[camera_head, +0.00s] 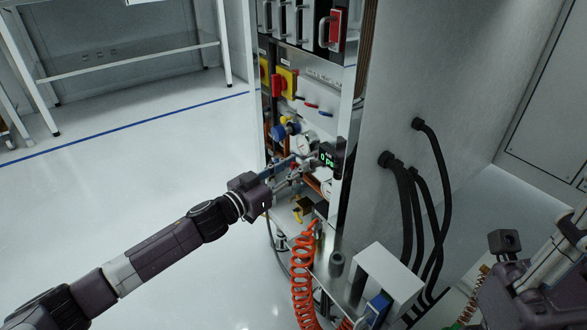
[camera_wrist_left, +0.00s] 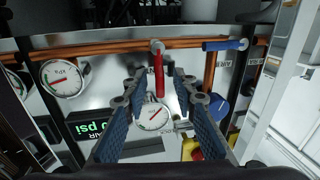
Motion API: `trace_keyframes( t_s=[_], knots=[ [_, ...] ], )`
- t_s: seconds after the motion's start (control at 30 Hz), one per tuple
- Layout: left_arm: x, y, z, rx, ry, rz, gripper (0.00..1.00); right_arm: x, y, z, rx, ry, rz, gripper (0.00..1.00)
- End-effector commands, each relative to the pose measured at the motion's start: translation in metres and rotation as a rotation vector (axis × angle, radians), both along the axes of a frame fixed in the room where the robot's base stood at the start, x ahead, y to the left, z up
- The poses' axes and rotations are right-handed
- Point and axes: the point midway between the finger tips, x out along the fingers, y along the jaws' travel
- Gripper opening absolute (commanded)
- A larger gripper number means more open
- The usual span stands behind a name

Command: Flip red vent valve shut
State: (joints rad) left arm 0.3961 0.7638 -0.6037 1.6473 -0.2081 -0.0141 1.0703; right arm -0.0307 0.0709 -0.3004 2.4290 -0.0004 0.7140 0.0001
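The red vent valve's lever (camera_wrist_left: 159,75) shows in the left wrist view, standing across a horizontal copper pipe (camera_wrist_left: 110,48) from its pivot. My left gripper (camera_wrist_left: 158,76) is open, with one blue-padded finger on each side of the red lever. A gap shows between each finger and the lever, so I see no grip on it. In the head view my left gripper (camera_head: 291,172) reaches in at the panel front, and the red lever cannot be made out there. Part of my right arm (camera_head: 525,285) shows at the lower right; its fingers cannot be made out.
A blue lever (camera_wrist_left: 222,44) lies along the pipe, right of the red one. A dial gauge (camera_wrist_left: 154,115) sits behind the fingers. A green-lit display (camera_head: 328,158) stands beside the gripper. An orange coiled hose (camera_head: 302,275) hangs below. Open floor lies left.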

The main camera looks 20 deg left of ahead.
Motion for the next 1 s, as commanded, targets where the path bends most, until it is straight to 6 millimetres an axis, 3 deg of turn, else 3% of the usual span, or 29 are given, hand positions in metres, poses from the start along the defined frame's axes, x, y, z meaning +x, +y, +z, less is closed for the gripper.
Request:
trace_keyframes(
  t_s=[0.27,0.5,1.0],
  knots=[
    [0.0007,-0.0006,-0.0003,0.0,0.001,0.0,0.26,-0.0019,-0.0002,0.0026,0.001,-0.01,0.001,0.15],
    [0.0006,-0.0006,-0.0002,0.0,0.001,0.0,0.0,-0.0025,-0.0006,0.0027,0.003,-0.012,0.001,0.15],
    [-0.0012,-0.003,-0.0001,0.044,-0.035,0.0,0.0,-0.0024,-0.0011,0.0027,0.004,-0.007,0.0,0.15]
  ],
)
